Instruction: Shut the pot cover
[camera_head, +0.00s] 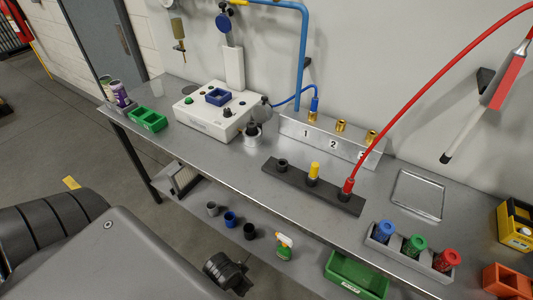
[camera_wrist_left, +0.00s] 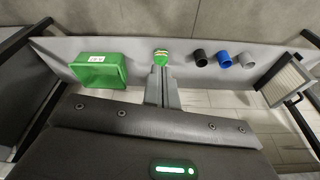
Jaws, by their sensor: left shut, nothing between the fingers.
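The white machine (camera_head: 213,118) stands at the back of the bench in the head view. A round grey disc (camera_head: 262,110), which looks like the pot cover, stands raised at its right side. A small pot with a dark top (camera_head: 252,131) is just below it. Detail there is too small to tell a hinge. My left gripper (camera_wrist_left: 160,72) shows in the wrist view, shut and empty, with the lower shelf behind its tips. It is well away from the machine. The machine and cover are not in the wrist view. My right gripper is not in view.
A numbered stand (camera_head: 318,140), a dark block with a yellow and a red piece (camera_head: 298,186) and a coloured-can rack (camera_head: 411,258) stand on the bench. A red hose (camera_head: 400,102) arches above.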

